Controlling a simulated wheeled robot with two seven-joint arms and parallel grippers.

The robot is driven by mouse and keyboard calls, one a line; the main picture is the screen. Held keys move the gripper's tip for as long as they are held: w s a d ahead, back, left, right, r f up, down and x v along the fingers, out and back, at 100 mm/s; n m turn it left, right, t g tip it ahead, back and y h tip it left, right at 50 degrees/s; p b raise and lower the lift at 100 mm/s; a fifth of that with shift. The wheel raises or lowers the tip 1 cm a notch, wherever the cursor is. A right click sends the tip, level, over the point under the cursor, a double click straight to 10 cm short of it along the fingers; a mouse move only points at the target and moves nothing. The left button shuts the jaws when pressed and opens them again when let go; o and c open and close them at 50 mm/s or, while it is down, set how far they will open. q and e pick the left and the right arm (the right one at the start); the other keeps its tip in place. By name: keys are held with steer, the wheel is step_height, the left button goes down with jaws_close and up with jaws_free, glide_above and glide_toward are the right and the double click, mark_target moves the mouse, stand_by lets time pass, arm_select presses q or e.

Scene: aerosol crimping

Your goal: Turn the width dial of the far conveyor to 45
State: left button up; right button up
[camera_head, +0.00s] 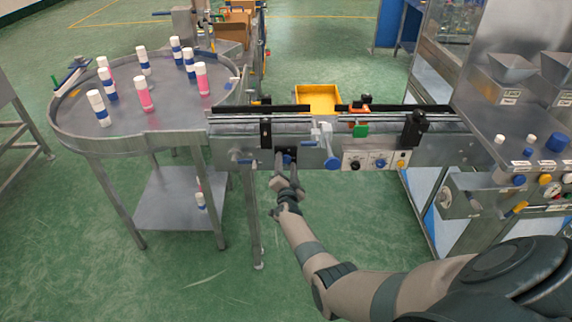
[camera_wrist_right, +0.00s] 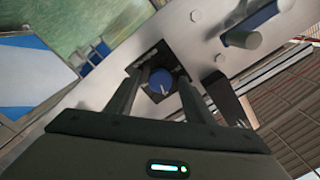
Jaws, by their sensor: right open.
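The far conveyor (camera_head: 222,131) runs across the middle of the head view. My right gripper (camera_head: 287,156) reaches up to its near side panel. A small blue dial (camera_head: 287,160) shows there between the fingers. In the right wrist view the blue dial (camera_wrist_right: 160,82) has a light pointer line and sits on a dark square plate. My right gripper (camera_wrist_right: 158,88) has its two fingers apart, one on each side of the dial. I cannot tell whether they touch it, and no scale number is readable. My left gripper is not in view.
A round steel table (camera_head: 150,135) with several capped bottles stands at left. A blue handwheel (camera_head: 332,163) and a control box (camera_head: 376,161) sit right of the gripper. A filling machine (camera_head: 515,120) stands at right. A yellow bin (camera_head: 319,97) lies behind the conveyor.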

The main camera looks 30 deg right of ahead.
steer(key=shift+s+a+r+p, duration=0.1)
steer(key=shift+s+a+p, duration=0.25)
steer(key=shift+s+p, duration=0.15)
steer(key=p+v, duration=0.8)
steer(key=v, duration=0.8)
